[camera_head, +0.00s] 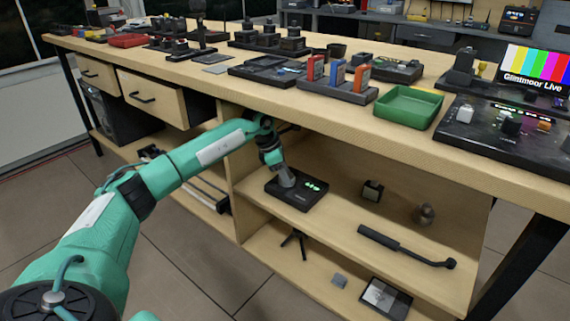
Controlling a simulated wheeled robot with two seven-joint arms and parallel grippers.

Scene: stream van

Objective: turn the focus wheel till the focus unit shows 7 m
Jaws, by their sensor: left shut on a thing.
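The focus unit (297,197) is a flat black box on the upper shelf under the bench. Green lit marks show on its top, too small to read as a distance. My left gripper (286,181) reaches down onto the left part of this unit and is shut at the place of the focus wheel. The wheel itself is hidden by the gripper, so its turn angle cannot be seen. My right gripper is not in view.
The bench top (420,150) hangs over the shelf close above my left forearm. A small dark cube (372,190), a rounded brown object (424,214) and a black rod-like tool (405,246) lie right of the unit. An open drawer (155,98) juts out at the left.

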